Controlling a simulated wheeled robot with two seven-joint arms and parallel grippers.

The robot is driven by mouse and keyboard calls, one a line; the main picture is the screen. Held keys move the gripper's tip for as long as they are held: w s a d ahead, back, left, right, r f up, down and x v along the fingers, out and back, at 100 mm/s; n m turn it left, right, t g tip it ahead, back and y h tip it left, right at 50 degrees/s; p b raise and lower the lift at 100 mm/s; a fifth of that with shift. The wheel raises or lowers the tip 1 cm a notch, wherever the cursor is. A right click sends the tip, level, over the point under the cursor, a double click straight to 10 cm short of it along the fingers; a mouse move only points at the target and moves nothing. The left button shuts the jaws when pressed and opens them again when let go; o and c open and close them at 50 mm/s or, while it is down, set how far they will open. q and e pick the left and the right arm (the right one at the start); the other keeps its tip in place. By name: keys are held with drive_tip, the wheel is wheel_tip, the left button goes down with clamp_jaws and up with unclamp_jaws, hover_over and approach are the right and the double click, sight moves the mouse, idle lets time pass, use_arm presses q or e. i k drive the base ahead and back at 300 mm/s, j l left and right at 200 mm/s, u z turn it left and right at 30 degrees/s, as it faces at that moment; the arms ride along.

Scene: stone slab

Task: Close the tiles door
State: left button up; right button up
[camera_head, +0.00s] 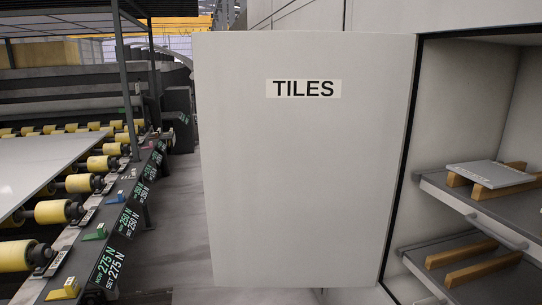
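The tiles door (300,180) is a large light-grey panel with a black-on-white "TILES" label near its top. It stands open, swung out to the left of a cabinet. The cabinet's opening (461,105) shows at the right, with its inside in plain view. The door's right edge runs along the dark edge of the opening. No handle shows on the door face that I see. Neither of my grippers is in the picture.
Inside the cabinet are an upper shelf (441,190) and a lower shelf (418,262), with wooden bars. A grey tile (491,174) lies on the upper bars. A roller conveyor with yellow rollers (58,211) and a pale slab (30,170) stands at left. A floor strip separates it from the door.

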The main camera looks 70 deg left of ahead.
sight(300, 133)
drive_tip(key=i+j+u, duration=0.15)
drive_tip(key=j, duration=0.3)
drive_tip(key=j+u, duration=0.1)
drive_tip(key=j, duration=0.4)
drive_tip(key=i+j+u, duration=0.15)
drive_tip(key=j, duration=0.3)
drive_tip(key=i+j+u, duration=0.15)
drive_tip(key=j, duration=0.25)
drive_tip(key=i+j+u, duration=0.1)
drive_tip(key=j, duration=0.35)
drive_tip(key=i+j+u, duration=0.3)
drive_tip(key=i+j, duration=0.15)
drive_tip(key=j, duration=0.3)
